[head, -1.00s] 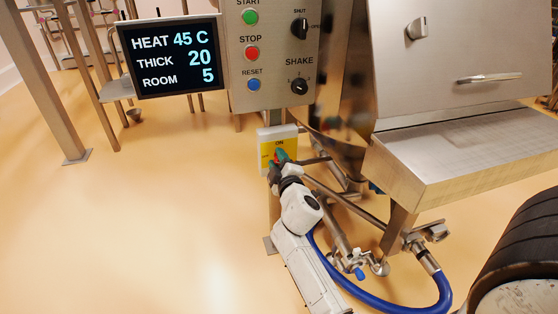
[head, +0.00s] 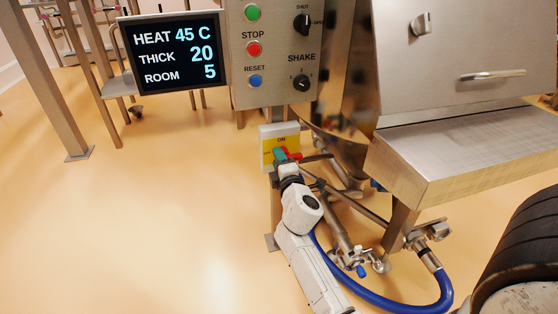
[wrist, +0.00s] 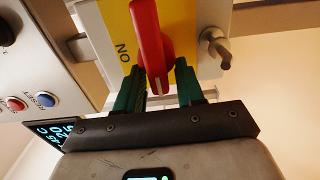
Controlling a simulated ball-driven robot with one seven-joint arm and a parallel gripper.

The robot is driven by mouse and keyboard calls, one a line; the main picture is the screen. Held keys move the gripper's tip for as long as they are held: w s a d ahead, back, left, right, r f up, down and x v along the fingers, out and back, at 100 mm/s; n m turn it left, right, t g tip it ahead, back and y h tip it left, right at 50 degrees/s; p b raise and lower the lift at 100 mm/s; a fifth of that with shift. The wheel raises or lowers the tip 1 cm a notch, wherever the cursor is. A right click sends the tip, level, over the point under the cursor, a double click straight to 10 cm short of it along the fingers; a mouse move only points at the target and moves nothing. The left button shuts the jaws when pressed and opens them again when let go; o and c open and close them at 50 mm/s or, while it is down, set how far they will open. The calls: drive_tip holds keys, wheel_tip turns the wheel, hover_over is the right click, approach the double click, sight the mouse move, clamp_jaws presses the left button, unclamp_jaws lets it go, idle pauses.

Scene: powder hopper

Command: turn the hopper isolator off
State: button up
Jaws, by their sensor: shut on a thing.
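The isolator (head: 267,138) is a pale box with a yellow plate marked ON at the top, on the post below the button panel. Its red handle (head: 294,156) lies roughly sideways in the head view, sticking out to the right. In the wrist view the red handle (wrist: 148,30) runs down between my green fingers, with a white mark at its near end; the ON label (wrist: 123,52) is beside it, to the left. My gripper (wrist: 158,82) is shut on the handle, one finger on each side. My gripper (head: 282,158) partly hides the plate in the head view.
A button panel (head: 278,95) stands just above the isolator, with a display (head: 175,55) to its left. Pipework (head: 340,225) and a blue hose (head: 385,307) are right of my arm. A metal peg (wrist: 217,48) sits beside the plate.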

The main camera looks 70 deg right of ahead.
drive_tip(key=shift+f, duration=0.1)
drive_tip(key=o, duration=0.7)
drive_tip(key=shift+a, duration=0.1)
drive_tip(key=b+v, duration=0.1)
drive_tip(key=v, duration=0.9)
drive_tip(key=shift+s+a, duration=0.25)
drive_tip(key=shift+s, duration=0.05)
